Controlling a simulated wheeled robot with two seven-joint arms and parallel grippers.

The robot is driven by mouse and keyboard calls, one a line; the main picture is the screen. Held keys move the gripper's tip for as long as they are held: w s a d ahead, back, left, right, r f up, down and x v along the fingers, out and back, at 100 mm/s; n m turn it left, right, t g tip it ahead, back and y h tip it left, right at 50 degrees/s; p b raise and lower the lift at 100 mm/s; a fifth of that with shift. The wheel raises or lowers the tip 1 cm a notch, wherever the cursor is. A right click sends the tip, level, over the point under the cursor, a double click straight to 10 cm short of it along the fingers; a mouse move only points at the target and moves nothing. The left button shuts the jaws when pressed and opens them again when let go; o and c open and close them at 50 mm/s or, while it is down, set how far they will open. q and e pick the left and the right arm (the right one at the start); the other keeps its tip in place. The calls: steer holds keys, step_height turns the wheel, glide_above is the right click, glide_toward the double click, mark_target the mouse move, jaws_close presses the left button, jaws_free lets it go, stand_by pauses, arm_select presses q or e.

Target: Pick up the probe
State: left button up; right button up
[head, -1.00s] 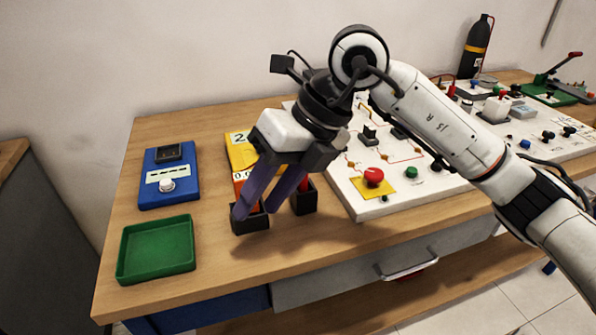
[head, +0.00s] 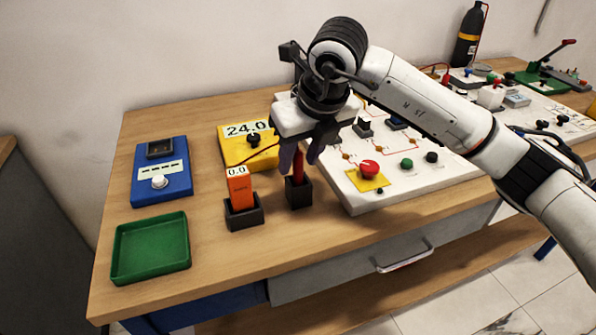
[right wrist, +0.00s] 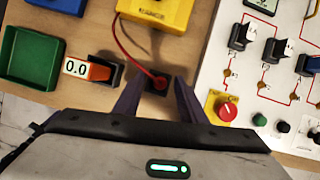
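The red probe (head: 298,168) stands upright in a small black holder (head: 299,194) near the table's front. In the right wrist view the probe's red top (right wrist: 160,82) shows ahead of my fingers, with a red lead running to it. My right gripper (head: 300,155) is open above the holder. Its two purple fingers are on either side of the probe's upper part in the head view. In the right wrist view a gap shows between the fingers (right wrist: 158,98). I cannot tell whether either finger touches the probe. My left gripper is not in view.
An orange device reading 0.0 (head: 240,190) stands in another black holder (head: 244,218) to the left. A yellow box (head: 232,150) reading 24.0 is behind. A white circuit board (head: 350,200) lies close on the right. A green tray (head: 150,247) and blue box (head: 178,185) are at left.

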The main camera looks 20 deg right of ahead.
steer(key=shift+w+a+f, duration=0.1)
steer(key=shift+w+f, duration=0.15)
steer(key=shift+f, duration=0.4)
jaws_close()
